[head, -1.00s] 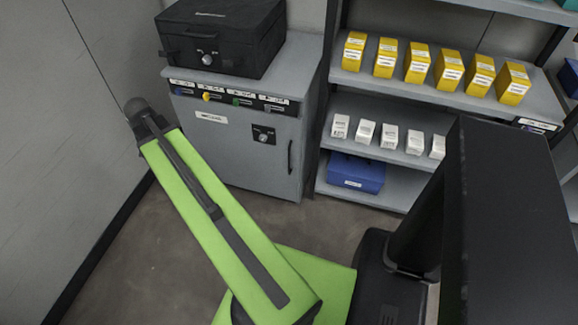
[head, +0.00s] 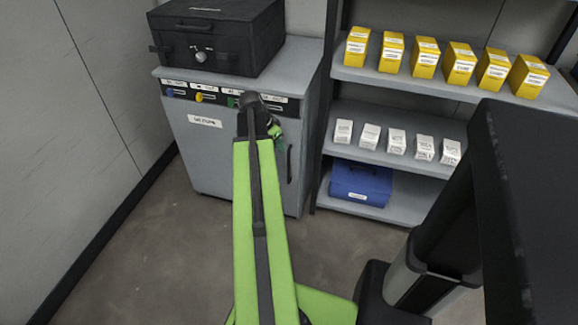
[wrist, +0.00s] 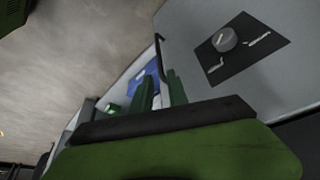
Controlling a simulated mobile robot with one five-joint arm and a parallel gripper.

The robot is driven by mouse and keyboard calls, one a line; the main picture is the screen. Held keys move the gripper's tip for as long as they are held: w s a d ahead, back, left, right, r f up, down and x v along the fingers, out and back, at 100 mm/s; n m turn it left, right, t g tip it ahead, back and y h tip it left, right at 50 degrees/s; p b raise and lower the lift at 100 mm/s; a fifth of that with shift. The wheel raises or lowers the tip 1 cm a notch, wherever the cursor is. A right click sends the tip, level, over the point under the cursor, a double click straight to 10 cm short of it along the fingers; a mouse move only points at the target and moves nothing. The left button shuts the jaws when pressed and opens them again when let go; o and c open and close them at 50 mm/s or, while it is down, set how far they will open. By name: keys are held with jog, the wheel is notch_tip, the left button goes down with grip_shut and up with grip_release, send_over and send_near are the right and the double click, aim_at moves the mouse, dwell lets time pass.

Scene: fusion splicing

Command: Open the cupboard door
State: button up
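The grey cupboard (head: 203,153) stands against the back wall with its door (head: 215,165) closed. A dark vertical handle (head: 289,163) is at the door's right edge; in the wrist view the handle (wrist: 159,52) shows just beyond my fingers. A dial on a black plate (wrist: 224,40) is on the door in the wrist view; my arm hides it in the head view. My gripper (head: 276,132) is in front of the door's upper right, close to the handle. In the wrist view its two green fingers (wrist: 162,92) are apart, with nothing seen held between them.
A black lockbox (head: 217,37) sits on the cupboard. To the right, a shelf (head: 425,94) holds yellow boxes, white boxes and a blue case (head: 360,183). Floor (head: 165,245) before the cupboard is clear.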

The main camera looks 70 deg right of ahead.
aim_at(288, 162)
jog(key=b+x, duration=1.1)
jog(key=x, duration=0.2)
jog(key=shift+f, duration=0.35)
jog(key=shift+r, duration=0.1)
grip_shut()
dwell(0.4)
